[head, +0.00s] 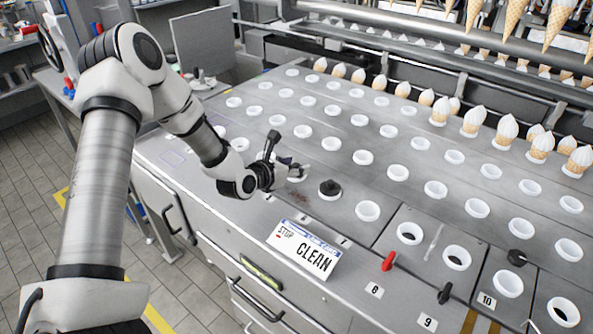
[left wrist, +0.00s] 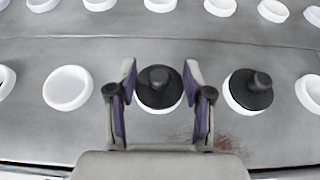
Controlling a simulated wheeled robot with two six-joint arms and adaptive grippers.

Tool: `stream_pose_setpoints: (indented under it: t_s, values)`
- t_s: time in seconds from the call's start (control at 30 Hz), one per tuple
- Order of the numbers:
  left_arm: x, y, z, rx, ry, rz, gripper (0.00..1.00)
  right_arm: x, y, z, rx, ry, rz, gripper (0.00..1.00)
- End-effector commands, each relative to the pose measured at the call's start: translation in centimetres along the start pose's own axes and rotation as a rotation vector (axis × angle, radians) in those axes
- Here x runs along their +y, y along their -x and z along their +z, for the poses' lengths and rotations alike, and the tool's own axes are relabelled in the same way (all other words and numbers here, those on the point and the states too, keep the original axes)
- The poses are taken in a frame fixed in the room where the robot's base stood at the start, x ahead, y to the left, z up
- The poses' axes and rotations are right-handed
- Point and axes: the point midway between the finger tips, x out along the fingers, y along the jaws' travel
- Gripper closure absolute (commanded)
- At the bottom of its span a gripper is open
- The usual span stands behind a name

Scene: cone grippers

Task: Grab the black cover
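A black cover with a round knob (left wrist: 158,88) sits on a white ring in the left wrist view, between the two fingers of my left gripper (left wrist: 160,78). The fingers stand apart on either side of it, with small gaps. A second black cover (left wrist: 249,90) sits on the ring to the right; it also shows in the head view (head: 330,188). In the head view my left gripper (head: 291,168) is low over the counter, left of that second cover, and largely hides the first cover. My right gripper is not in view.
The metal counter (head: 335,158) holds rows of white rings (head: 367,211). A red handle (head: 388,261) and black knobs are at the right. Ice cream cones (head: 474,121) line the back. Brown stains mark the counter beside the gripper.

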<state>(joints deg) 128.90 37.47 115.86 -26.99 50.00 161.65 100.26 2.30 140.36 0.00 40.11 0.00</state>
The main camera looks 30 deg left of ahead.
Motion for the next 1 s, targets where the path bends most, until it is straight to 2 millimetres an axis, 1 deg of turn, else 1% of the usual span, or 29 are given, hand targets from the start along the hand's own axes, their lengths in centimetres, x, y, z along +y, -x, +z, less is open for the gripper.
stream_pose_setpoints:
  t_s: [0.03, 0.07, 0.1, 0.13, 0.47, 0.57, 0.67, 0.77, 0.9, 1.0]
  values:
    - [0.0, 0.0, 0.0, 0.0, 0.0, 0.0, 0.66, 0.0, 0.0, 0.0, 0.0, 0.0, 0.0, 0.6]
    - [0.0, 0.0, 0.0, 0.0, 0.0, 0.0, 0.77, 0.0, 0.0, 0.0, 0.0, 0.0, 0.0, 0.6]
    - [0.0, 0.0, 0.0, 0.0, 0.0, 0.0, 0.91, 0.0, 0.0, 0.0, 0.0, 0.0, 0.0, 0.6]
    - [0.0, 0.0, 0.0, 0.0, 0.0, 0.0, 1.0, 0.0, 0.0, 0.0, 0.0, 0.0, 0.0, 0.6]
    - [0.0, 0.1, 0.0, 0.0, 0.0, 0.0, 1.0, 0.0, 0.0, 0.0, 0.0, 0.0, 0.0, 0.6]
    - [0.0, 0.2, 0.5, -0.002, 0.001, 0.001, 1.0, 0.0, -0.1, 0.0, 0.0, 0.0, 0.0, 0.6]
    - [0.1, 0.6, 1.5, -0.003, 0.002, 0.002, 1.0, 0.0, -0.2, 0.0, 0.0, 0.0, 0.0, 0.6]
    - [0.0, 1.3, 3.4, -0.007, 0.002, 0.001, 1.0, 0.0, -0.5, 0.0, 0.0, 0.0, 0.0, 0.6]
    - [0.0, 2.7, 6.5, -0.007, 0.002, 0.001, 1.0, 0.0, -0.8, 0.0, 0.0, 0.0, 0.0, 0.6]
    - [0.0, 3.4, 8.2, -0.004, 0.001, 0.001, 1.0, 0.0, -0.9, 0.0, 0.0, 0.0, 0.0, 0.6]
